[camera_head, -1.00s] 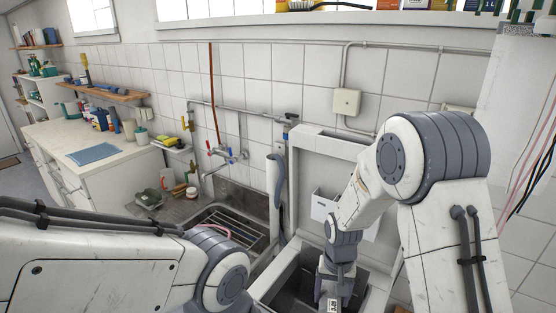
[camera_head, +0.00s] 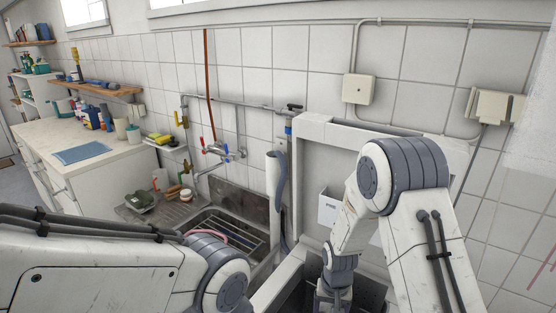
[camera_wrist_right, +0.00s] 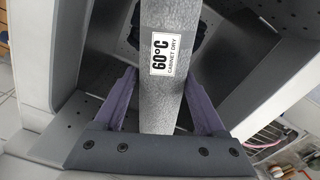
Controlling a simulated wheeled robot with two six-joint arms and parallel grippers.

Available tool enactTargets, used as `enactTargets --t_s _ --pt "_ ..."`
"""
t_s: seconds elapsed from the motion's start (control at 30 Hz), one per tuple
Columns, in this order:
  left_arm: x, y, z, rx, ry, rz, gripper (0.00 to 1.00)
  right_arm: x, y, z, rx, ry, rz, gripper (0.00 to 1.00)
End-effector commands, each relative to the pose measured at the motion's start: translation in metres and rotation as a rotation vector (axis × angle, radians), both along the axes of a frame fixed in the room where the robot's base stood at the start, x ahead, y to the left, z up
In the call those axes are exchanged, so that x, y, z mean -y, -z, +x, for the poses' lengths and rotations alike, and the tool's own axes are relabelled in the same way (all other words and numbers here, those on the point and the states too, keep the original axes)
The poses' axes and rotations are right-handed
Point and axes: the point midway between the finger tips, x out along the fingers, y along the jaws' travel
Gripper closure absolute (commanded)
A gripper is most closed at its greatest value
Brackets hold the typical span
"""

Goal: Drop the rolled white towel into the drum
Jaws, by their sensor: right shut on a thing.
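My right gripper (camera_wrist_right: 155,110) has purple fingers and is shut on the rolled towel (camera_wrist_right: 163,100). The roll looks pale grey and textured in this light, with a white "60°C CABINET DRY" label. Its ends run out of the right wrist view. Behind it are perforated grey walls of the drum (camera_wrist_right: 238,70). In the head view the right gripper (camera_head: 333,303) is at the bottom edge, over the dark opening of the top-loading machine (camera_head: 283,272), and the towel cannot be made out. Of my left arm only the upper links show; its gripper is out of the picture.
The machine's raised lid (camera_head: 315,150) stands behind the opening. A steel sink (camera_head: 190,215) with a wire rack (camera_head: 235,232) lies to the left, with a grey hose (camera_head: 277,185) between. A white counter (camera_head: 110,165) with a blue cloth (camera_head: 82,152) is further left.

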Motion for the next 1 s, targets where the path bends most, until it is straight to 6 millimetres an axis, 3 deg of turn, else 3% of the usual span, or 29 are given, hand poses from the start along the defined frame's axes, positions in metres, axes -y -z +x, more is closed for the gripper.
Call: enactTargets --t_s 0.3,0.7,0.73,0.77,0.8,1.0 --pt "0.0 0.038 0.0 0.0 0.0 0.0 0.0 0.0 0.042 0.0 0.0 0.0 0.0 0.92" --pt "0.0 0.043 0.0 0.0 0.0 0.0 0.0 -0.001 0.048 0.0 0.0 -0.001 0.0 0.92" --pt "0.0 0.043 0.0 0.0 0.0 0.0 0.0 -0.001 0.048 0.0 0.0 -0.001 0.0 0.19" --pt "0.0 0.043 0.0 0.0 0.0 0.0 0.0 -0.001 0.048 0.0 0.0 -0.001 0.0 0.08" --pt "0.0 0.043 0.0 0.0 0.0 0.0 0.0 -0.001 0.048 0.0 0.0 -0.001 0.0 0.0" --pt "0.0 0.043 0.0 0.0 0.0 0.0 0.0 -0.001 0.048 0.0 -0.001 -0.001 0.0 0.0"
